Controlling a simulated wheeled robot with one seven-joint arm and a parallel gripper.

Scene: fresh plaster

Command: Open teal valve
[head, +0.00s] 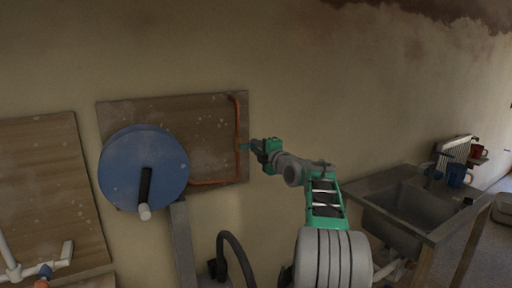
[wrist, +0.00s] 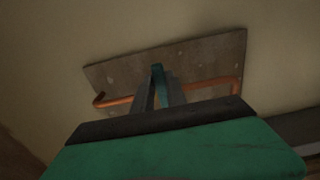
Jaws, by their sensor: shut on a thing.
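The teal valve (head: 243,146) sits on a copper pipe (head: 238,120) fixed to a wooden board on the wall. In the head view only a small teal bit of it shows at the fingertips. In the wrist view the teal valve handle (wrist: 158,72) stands between the two fingers. My gripper (head: 254,147) reaches it from the right and is shut on the handle; it also shows in the wrist view (wrist: 159,88). The valve's body is mostly hidden by the fingers, and I cannot tell how far the handle is turned.
A large blue wheel (head: 130,170) with a black crank stands left of the valve, covering part of the board (head: 205,120). A sink (head: 405,208) with a blue mug (head: 457,178) and a red mug is at the right. White pipes are at the lower left.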

